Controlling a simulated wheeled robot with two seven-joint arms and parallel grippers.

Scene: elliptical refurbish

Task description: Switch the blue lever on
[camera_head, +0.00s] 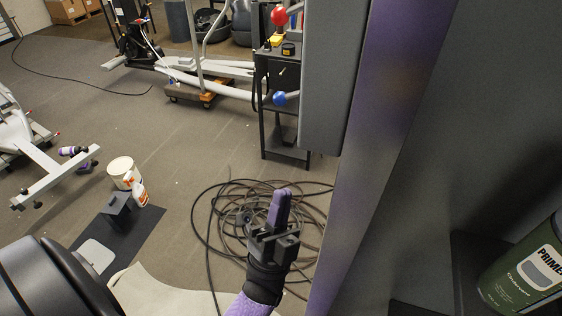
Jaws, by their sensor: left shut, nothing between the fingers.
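The blue lever (281,98) is a small blue ball knob on the side of a dark control stand, in the upper middle of the head view. A red ball knob (279,16) sits above it on the same stand. My left gripper (280,203) is in the lower middle, below the blue lever in the picture and apart from it. Its purple fingers are together and empty, pointing up. The right gripper is not in view. The grey panel hides part of the stand's right side.
A tall grey and purple post (375,130) rises close on the right, with a green primer can (527,268) beside it. Coiled black cable (215,225) lies on the floor behind my gripper. A white bucket (120,168) stands at left. Open floor (170,130) lies between.

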